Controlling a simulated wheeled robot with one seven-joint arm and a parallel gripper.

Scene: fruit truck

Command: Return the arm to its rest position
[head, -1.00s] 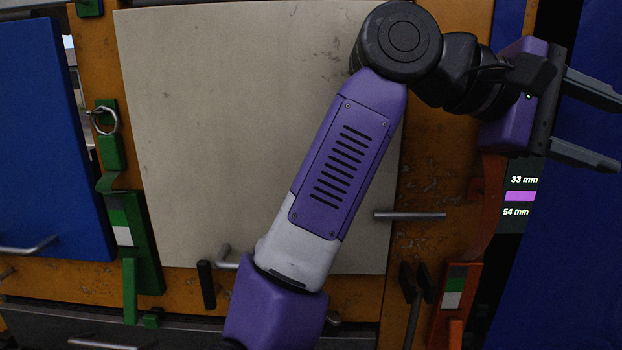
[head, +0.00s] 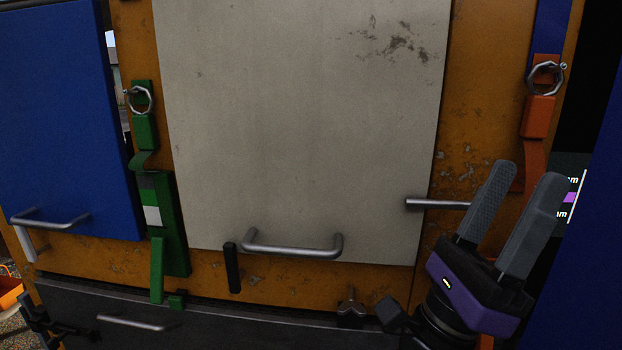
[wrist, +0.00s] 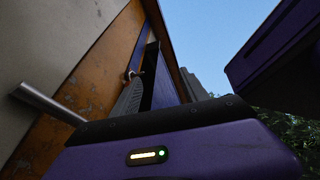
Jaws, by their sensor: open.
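My gripper (head: 522,212) is at the lower right of the head view, in front of the orange frame beside the beige panel. Its two grey fingers point up and stand apart, with nothing between them. In the head view, the left finger is close to the end of a short metal bar (head: 430,203); I cannot tell whether they touch. In the wrist view, the purple gripper body (wrist: 180,150) fills the bottom and one finger shows. The bar also shows in the wrist view (wrist: 45,102).
A beige panel (head: 300,120) with a metal handle (head: 292,249) fills the middle. A blue panel (head: 60,120) stands at left, beside a green latch strap (head: 165,220). An orange strap (head: 536,115) with a metal ring (head: 545,77) hangs at upper right. A dark blue panel (head: 585,250) is at far right.

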